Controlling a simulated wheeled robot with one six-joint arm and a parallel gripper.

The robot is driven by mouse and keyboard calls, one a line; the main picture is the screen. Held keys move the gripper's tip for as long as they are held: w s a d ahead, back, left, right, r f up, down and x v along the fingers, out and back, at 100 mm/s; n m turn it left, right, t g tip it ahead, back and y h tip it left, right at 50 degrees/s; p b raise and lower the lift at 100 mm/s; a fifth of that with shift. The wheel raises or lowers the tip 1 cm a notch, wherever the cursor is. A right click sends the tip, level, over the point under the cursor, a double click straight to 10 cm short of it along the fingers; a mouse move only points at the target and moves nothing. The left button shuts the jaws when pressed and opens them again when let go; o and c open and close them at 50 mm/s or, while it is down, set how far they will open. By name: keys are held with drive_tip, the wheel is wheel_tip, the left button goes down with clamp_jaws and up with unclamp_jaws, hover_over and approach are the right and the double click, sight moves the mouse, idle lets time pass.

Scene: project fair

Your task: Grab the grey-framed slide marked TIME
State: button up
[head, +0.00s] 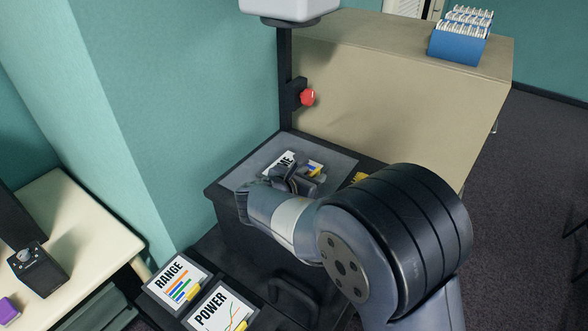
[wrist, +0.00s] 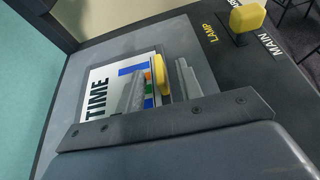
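The slide marked TIME (wrist: 97,95) lies flat on the grey top plate of the projector in the wrist view. It has a white face with coloured bars and a raised yellow tab (wrist: 161,76). My gripper (wrist: 160,69) is open over it, with one finger on each side of the tab and gaps showing between. In the head view my gripper (head: 303,178) covers much of the TIME slide (head: 283,160), leaving only part of its lettering visible. Whether the fingertips touch the slide is unclear.
The projector (head: 243,178) has a post with a red knob (head: 307,97). A yellow switch (wrist: 247,17) sits near the LAMP and MAIN labels. RANGE (head: 176,282) and POWER (head: 219,309) slides lie lower left. A blue holder (head: 458,46) stands on the beige cabinet.

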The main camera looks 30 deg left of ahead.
clamp_jaws()
idle(0.5)
